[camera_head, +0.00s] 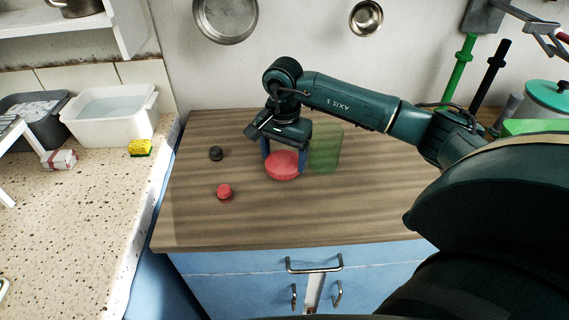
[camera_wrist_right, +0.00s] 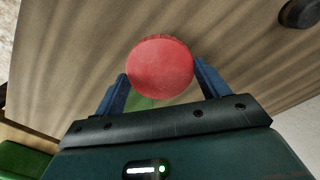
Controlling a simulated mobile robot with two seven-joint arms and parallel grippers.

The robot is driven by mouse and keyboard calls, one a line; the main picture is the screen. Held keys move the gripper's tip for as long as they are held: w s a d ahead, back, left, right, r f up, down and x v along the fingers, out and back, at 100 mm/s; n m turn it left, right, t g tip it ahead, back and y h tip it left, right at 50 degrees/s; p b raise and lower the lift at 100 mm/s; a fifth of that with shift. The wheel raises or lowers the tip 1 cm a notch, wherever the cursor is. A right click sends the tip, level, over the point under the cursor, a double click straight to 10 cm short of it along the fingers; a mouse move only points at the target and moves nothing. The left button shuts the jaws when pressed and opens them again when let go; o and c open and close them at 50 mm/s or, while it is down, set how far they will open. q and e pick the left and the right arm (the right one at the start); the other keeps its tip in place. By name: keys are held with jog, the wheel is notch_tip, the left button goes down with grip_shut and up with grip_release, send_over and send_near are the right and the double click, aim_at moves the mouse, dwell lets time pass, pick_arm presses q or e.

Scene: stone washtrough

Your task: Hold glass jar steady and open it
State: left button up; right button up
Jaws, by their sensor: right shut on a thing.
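A round red lid (camera_head: 283,166) is between the blue fingertips of my right gripper (camera_head: 285,158), low over the wooden worktop. The right wrist view shows the lid (camera_wrist_right: 160,66) as a disc at the fingertips of the right gripper (camera_wrist_right: 161,82). A see-through green glass jar (camera_head: 327,148) is just right of the lid and the right finger. A green patch of it also shows under the lid in the right wrist view (camera_wrist_right: 150,102). I cannot tell whether the lid touches the jar. My left gripper is not in view.
A small red knob-like piece (camera_head: 224,192) and a dark one (camera_head: 216,153) lie on the worktop (camera_head: 300,225) to the left. A white basin (camera_head: 112,115) and a yellow-green sponge (camera_head: 140,148) are on the speckled counter. The worktop's front is clear.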

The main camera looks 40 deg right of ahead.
aim_at(283, 162)
jog(key=shift+f, duration=1.6)
jog(key=shift+f, duration=0.1)
jog(key=shift+f, duration=0.15)
jog(key=o, duration=1.1)
notch_tip(283, 162, up, 13)
jog(key=shift+f, duration=0.2)
